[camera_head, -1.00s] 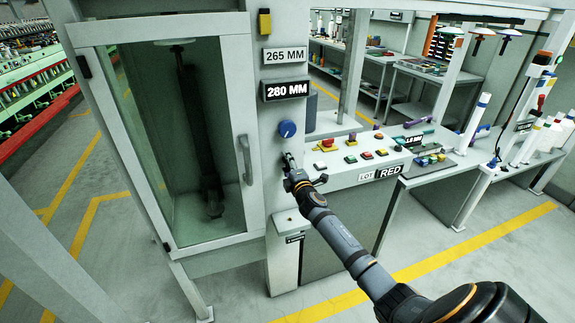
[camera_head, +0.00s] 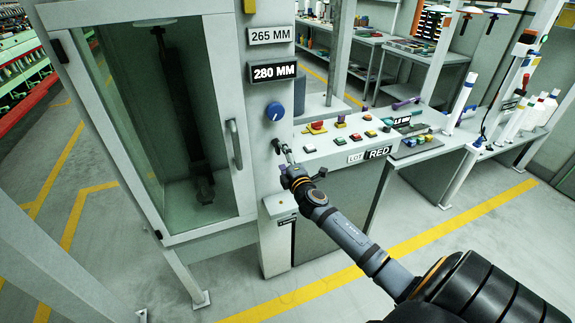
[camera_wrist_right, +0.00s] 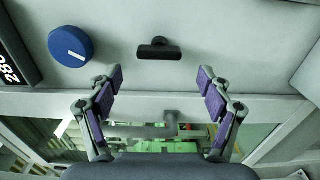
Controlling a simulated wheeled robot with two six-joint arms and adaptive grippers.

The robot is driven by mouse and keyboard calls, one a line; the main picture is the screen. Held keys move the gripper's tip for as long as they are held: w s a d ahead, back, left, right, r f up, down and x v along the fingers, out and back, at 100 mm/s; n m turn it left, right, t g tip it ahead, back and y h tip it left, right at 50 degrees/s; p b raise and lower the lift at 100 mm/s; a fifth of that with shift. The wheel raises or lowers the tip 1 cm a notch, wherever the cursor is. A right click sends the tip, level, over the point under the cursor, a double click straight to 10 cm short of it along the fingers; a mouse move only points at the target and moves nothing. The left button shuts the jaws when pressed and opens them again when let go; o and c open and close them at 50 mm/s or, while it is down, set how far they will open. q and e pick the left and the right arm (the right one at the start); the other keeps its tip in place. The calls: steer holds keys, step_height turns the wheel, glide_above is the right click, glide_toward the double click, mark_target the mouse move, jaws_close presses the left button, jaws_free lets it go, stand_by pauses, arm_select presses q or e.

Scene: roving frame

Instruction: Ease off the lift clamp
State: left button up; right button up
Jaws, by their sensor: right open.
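The lift clamp appears to be the dark T-shaped handle (camera_wrist_right: 158,49) on the pale machine post; it shows small in the head view (camera_head: 277,145), below a blue knob (camera_head: 275,111). In the right wrist view the handle's bar lies level across the picture. My right gripper (camera_wrist_right: 159,77) is open, its two purple-padded fingers apart with nothing between them. The handle is ahead of the fingertips, roughly centred between them and apart from them. In the head view my right gripper (camera_head: 288,163) is just below and right of the handle. My left gripper is not in view.
The blue knob with a white line (camera_wrist_right: 70,46) is left of the handle in the wrist view. Signs read 265 MM (camera_head: 270,35) and 280 MM (camera_head: 274,72). A glass-doored cabinet (camera_head: 236,143) stands left; a button console (camera_head: 330,150) juts out right.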

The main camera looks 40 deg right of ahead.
steer(key=v, duration=0.5)
steer(key=shift+s+a, duration=0.15)
steer(key=shift+s, duration=0.15)
steer(key=s+d+f+m+g, duration=0.2)
steer(key=s+f+g, duration=0.1)
steer(key=f, duration=0.8)
steer(key=s+d+f+m+g, duration=0.2)
steer(key=f+m, duration=0.1)
steer(key=f, duration=0.8)
steer(key=s+a+f+m+g, duration=0.1)
steer(key=s+f+m+g, duration=0.15)
steer(key=s+f, duration=0.5)
steer(key=s+f+m+g, duration=0.1)
steer(key=s+f+g, duration=0.3)
steer(key=f, duration=0.7)
steer(key=s+a+f+m+g+y, duration=0.1)
steer(key=s+a+f, duration=0.3)
steer(key=s, duration=0.6)
steer(key=s+a+f+m+g+y, duration=0.1)
steer(key=s+a+f, duration=0.4)
steer(key=s, duration=0.5)
steer(key=s+a+f+m+g+y, duration=0.1)
steer(key=s+a+f+m+g, duration=0.2)
steer(key=s+f, duration=0.4)
steer(key=s+a+m, duration=0.1)
steer(key=s+a, duration=0.1)
steer(key=s, duration=0.1)
steer(key=shift+s+f+m, duration=0.15)
steer(key=shift+f+m, duration=0.05)
steer(key=shift+m, duration=0.15)
